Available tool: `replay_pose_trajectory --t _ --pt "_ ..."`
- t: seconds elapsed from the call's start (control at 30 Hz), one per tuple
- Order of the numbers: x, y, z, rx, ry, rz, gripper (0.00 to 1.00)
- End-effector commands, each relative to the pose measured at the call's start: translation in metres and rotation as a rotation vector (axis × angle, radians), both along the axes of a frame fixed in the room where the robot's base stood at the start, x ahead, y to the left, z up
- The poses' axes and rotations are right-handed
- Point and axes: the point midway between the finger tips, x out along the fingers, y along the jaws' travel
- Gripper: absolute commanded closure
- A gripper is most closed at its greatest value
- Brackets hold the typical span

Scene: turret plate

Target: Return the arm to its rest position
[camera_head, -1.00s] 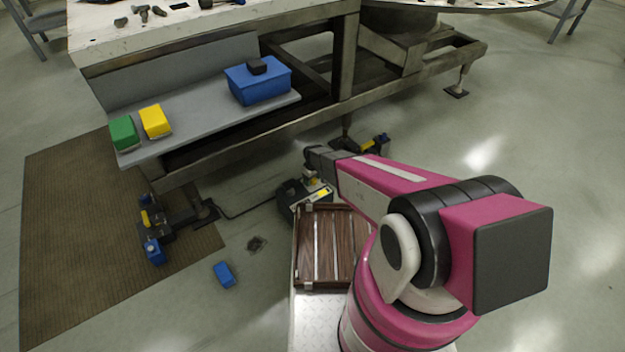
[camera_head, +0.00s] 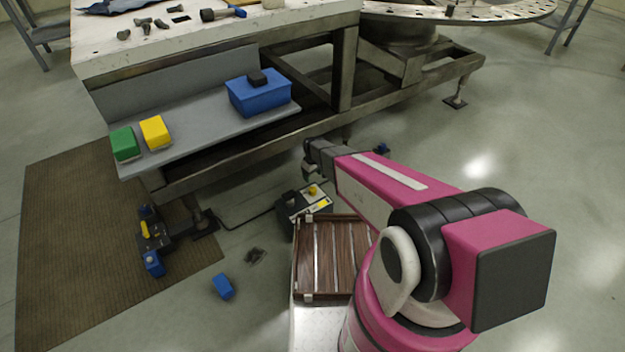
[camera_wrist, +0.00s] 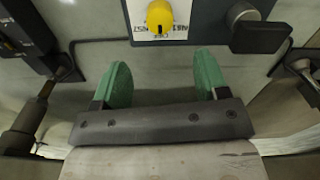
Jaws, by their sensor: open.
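My arm reaches forward from the lower right in the head view. My gripper is at its far end, mostly hidden by the wrist. In the wrist view, my gripper (camera_wrist: 158,84) has two green fingertips set well apart with nothing between them. Beyond them is a dark control box (camera_wrist: 200,18) with a yellow knob (camera_wrist: 160,16) on a white printed label and a black part on its right. In the head view, the control box (camera_head: 291,208) stands on the floor below the arm's end.
A slatted wooden crate (camera_head: 297,262) lies beside my arm. The workbench (camera_head: 200,38) has a lower shelf (camera_head: 190,128) with a blue box (camera_head: 262,98), a yellow block (camera_head: 155,132) and a green block (camera_head: 125,143). A small blue block (camera_head: 223,287) lies on the floor. The right floor is clear.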

Motion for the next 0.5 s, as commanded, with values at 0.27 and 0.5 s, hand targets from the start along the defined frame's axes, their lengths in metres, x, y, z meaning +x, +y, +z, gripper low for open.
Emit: replay_pose_trajectory --t 0.27,0.5 --pt "0.000 0.000 0.000 0.000 0.000 0.000 0.32" --pt "-0.004 -0.007 0.010 0.000 -0.001 -0.018 0.32"
